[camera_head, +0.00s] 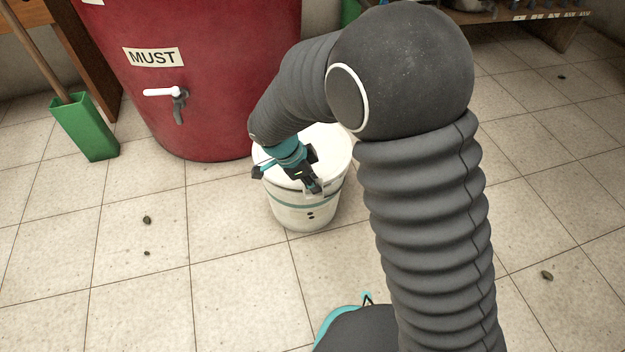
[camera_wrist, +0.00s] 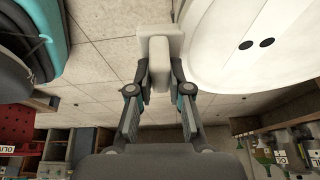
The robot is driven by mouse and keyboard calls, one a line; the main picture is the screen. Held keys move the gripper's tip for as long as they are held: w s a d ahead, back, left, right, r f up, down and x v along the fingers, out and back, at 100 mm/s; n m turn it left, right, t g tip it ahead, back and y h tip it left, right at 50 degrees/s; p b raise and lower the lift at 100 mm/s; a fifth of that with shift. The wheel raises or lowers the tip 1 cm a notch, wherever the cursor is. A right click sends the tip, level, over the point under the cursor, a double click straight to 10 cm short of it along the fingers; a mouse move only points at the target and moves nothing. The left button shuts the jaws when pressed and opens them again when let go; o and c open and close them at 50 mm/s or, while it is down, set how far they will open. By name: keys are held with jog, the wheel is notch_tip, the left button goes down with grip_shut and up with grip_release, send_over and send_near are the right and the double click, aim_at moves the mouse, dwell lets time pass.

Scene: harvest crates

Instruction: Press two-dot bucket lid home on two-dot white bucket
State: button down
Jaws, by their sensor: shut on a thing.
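The white bucket (camera_head: 300,210) stands upright on the tiles, with two dark dots and a green band on its side. A white lid (camera_head: 332,142) covers its top; my arm and gripper hide part of it, and I cannot tell whether its rim is fully seated. My gripper (camera_head: 312,182) is low over the front of the lid. In the wrist view my gripper (camera_wrist: 159,85) is shut on a pale block (camera_wrist: 160,36). A white rounded surface with two dark dots, apparently the lid (camera_wrist: 225,50), lies right of the block.
A red vat (camera_head: 225,70) labelled MUST, with a tap (camera_head: 178,100), stands just behind the bucket. A green dustpan (camera_head: 85,127) stands at left. Small dark bits (camera_head: 147,220) lie on the floor. Tiles in front and at right are mostly clear.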

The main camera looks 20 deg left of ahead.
jog(key=shift+f, duration=0.5)
jog(key=c, duration=1)
grip_release()
jog(key=shift+r, duration=0.1)
jog(key=v, duration=1.2)
